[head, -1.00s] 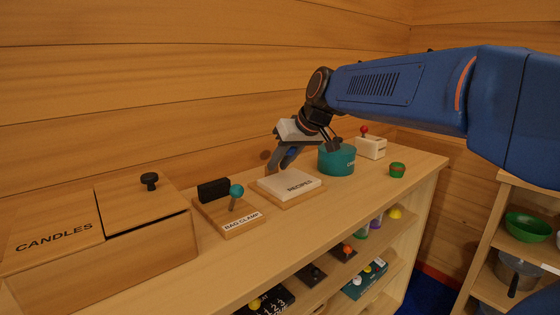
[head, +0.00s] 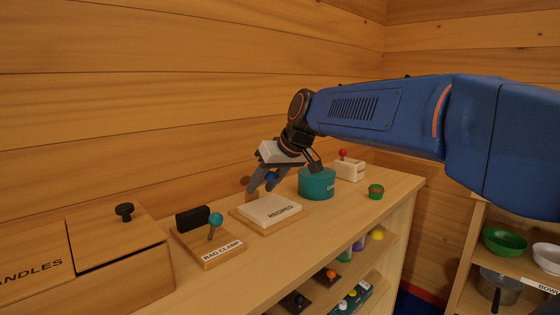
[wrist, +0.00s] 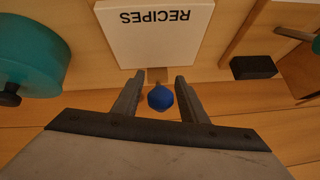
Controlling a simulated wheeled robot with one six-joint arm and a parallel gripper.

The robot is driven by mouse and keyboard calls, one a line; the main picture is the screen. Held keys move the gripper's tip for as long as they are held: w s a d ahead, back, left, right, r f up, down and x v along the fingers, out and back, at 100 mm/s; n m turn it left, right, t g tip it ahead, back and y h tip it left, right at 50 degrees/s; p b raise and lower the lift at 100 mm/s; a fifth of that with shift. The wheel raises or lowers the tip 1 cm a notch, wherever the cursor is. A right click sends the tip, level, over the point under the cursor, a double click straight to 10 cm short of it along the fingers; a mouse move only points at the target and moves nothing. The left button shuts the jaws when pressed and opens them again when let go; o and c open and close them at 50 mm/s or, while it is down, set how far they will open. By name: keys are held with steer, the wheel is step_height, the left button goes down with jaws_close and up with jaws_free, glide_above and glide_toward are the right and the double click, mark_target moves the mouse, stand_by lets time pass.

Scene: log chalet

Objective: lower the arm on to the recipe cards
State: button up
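The recipe cards are a white block marked RECIPES (head: 270,210) on a wooden base (head: 240,217) on the counter. They also show at the top of the wrist view (wrist: 155,35). A blue ball knob (wrist: 160,97) stands at the wall side of the cards; it looks like the end of the raised arm, whose stem is mostly hidden. My gripper (wrist: 158,78) is above the back of the cards, its fingers on either side of the knob. Narrow gaps show between the fingers and the knob. In the head view, the fingers partly cover the blue knob (head: 271,177).
Left of the cards are the bag clamp (head: 222,255) with its teal-knobbed lever and the candles box (head: 120,265). To the right are a teal round tin (head: 317,184), a small green pot (head: 376,191) and a white block with a red knob (head: 349,169). The log wall stands close behind.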

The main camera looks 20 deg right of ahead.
steer(key=v, duration=1.5)
steer(key=shift+s+d+r, duration=0.2)
steer(key=shift+s+r, duration=0.05)
